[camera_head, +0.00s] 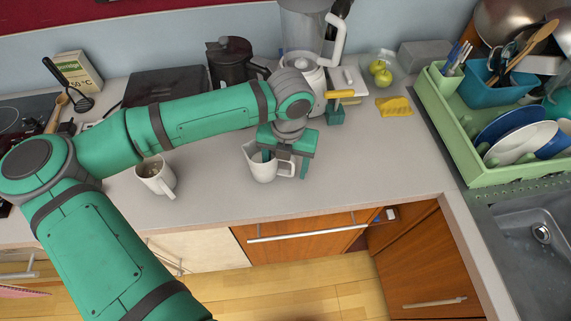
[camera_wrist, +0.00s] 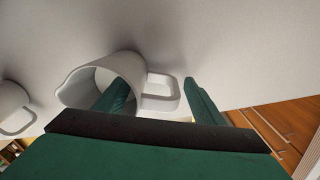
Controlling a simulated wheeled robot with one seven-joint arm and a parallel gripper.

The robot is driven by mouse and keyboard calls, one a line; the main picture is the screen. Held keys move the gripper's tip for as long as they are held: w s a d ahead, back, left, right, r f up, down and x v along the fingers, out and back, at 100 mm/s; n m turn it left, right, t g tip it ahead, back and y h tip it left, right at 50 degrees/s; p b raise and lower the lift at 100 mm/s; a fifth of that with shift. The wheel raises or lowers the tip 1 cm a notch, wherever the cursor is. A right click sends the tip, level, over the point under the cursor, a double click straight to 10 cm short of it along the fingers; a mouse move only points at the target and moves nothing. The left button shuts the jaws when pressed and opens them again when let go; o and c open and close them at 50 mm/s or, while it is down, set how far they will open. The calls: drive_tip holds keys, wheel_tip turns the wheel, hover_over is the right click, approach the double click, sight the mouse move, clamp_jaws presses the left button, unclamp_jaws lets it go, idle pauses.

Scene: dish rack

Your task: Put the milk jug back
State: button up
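The white milk jug (camera_head: 259,170) stands upright on the grey counter, with its handle toward the right; the wrist view shows its open mouth and handle (camera_wrist: 76,97). My gripper (camera_head: 286,165) is right over it, pointing down. In the wrist view my gripper (camera_wrist: 156,88) is open, its fingers spread on either side of the handle. The left finger appears to reach into the jug's mouth, and the right finger is beyond the handle with a gap. The jug's far side is partly hidden by my fingers.
A white mug (camera_head: 157,178) with a brown drink stands left of the jug. A blender (camera_head: 303,50) and dark coffee pot (camera_head: 229,64) are behind. A green dish rack (camera_head: 452,130) and sink (camera_head: 535,235) are at right. The counter between jug and rack is clear.

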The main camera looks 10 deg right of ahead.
wheel_tip(320, 180, up, 11)
drive_tip(key=shift+s+d+f, duration=0.1)
drive_tip(key=shift+d, duration=0.05)
idle(0.5)
clamp_jaws()
idle(0.4)
idle(1.2)
